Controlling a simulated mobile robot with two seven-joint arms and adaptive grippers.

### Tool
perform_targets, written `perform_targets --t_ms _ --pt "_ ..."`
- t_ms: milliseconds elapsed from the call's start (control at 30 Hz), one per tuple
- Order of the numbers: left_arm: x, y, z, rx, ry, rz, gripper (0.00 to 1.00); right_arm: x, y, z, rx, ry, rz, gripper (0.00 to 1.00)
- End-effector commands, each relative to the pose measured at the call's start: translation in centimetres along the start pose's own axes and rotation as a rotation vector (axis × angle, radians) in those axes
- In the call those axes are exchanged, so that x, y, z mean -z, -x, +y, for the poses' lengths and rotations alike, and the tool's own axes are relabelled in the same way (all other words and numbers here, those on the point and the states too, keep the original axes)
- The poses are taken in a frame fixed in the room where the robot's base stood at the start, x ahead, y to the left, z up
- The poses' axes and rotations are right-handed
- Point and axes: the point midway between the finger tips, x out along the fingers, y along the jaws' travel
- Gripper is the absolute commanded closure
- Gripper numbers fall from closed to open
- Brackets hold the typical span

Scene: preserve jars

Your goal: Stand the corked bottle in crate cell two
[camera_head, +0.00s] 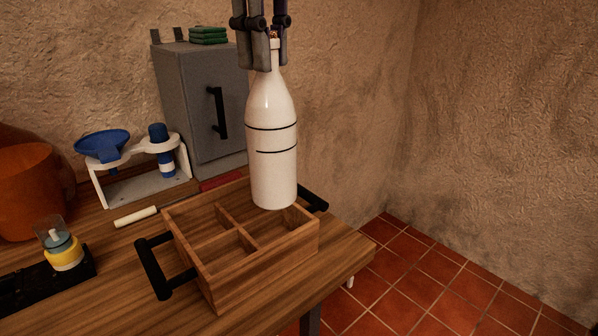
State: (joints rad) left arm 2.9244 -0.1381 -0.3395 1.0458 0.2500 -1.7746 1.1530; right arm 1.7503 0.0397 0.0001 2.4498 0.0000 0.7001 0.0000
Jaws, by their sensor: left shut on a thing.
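The corked bottle (272,140) is white with two thin dark rings and hangs upright over the wooden crate. My left gripper (272,52) comes down from the top edge and is shut on the bottle's neck. A small reddish-brown bit of the cork shows between the fingers. The crate (265,272) has low wooden walls, dividers forming several cells and black handles at both ends. The bottle's base overlaps the crate's back right part in the picture and hides some of the cells there. I cannot tell whether the base is inside a cell or above it. My right gripper is not in view.
A grey cabinet (185,95) with green cloths (208,35) on top stands behind the crate. A white stand (145,185) holds a blue funnel (103,143). A yellow-based jar (64,254) and an orange pot (25,190) are left. The table ends just right of the crate.

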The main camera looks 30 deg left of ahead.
Motion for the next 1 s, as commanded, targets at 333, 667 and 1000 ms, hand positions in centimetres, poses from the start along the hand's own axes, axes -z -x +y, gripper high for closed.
perform_targets --t_ms 333,667,1000 --pt "0.0 -5.3 -0.1 -0.004 0.000 0.000 1.00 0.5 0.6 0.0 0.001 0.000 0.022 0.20" --pt "0.0 -9.3 -0.1 -0.004 -0.001 0.001 1.00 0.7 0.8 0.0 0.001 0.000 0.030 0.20" --pt "0.0 -9.7 -0.1 -0.001 -0.001 0.000 0.68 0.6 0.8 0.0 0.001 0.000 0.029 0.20"
